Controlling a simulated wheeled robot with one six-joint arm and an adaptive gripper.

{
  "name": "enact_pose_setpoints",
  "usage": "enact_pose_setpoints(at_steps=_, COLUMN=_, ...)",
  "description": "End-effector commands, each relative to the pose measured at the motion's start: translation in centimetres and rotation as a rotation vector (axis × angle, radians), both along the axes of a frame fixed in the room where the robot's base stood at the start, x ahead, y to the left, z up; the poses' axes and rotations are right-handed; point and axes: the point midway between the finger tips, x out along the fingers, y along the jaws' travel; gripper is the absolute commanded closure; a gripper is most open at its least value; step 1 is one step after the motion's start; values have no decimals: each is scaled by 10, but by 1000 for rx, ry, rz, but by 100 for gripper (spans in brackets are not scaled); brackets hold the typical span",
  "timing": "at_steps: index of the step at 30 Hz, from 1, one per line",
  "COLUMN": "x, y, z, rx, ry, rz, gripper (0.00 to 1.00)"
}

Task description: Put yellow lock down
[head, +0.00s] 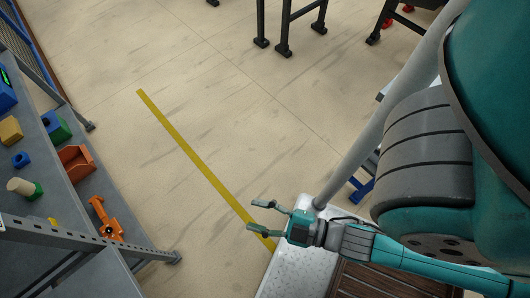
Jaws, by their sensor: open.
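My gripper (256,216) is open, and no object shows between its fingers. In the picture it is over the floor beside the lower end of a yellow floor line, well right of the grey table (78,198). I cannot clearly make out a yellow lock. A yellow block (10,130) stands near the left edge of the table. A small yellow piece (53,223) shows lower on the table, partly hidden by a grey metal beam.
The table also bears an orange bin (75,162), an orange part (105,218), a blue nut (20,159), a beige-green cylinder (25,188) and a green-blue part (55,127). A grey perforated beam (75,238) crosses its near side. Open floor lies between table and gripper.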

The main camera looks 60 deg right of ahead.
Motion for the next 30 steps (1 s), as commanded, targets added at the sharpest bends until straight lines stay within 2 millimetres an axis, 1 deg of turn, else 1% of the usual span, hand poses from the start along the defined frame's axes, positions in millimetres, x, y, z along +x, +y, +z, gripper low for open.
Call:
enact_pose_setpoints(at_steps=1, x=-14, y=-8, z=4, rx=102, ry=54, rz=-51, gripper=51)
enact_pose_setpoints(at_steps=3, x=-27, y=-17, z=8, rx=238, ry=111, rz=-112, gripper=51)
enact_pose_setpoints(at_steps=6, x=-41, y=-24, z=13, rx=385, ry=169, rz=-180, gripper=51)
enact_pose_setpoints(at_steps=9, x=-48, y=-27, z=16, rx=472, ry=198, rz=-219, gripper=51)
enact_pose_setpoints(at_steps=13, x=-52, y=-28, z=16, rx=511, ry=212, rz=-237, gripper=51)
enact_pose_setpoints(at_steps=30, x=-51, y=-28, z=16, rx=507, ry=209, rz=-234, gripper=51)
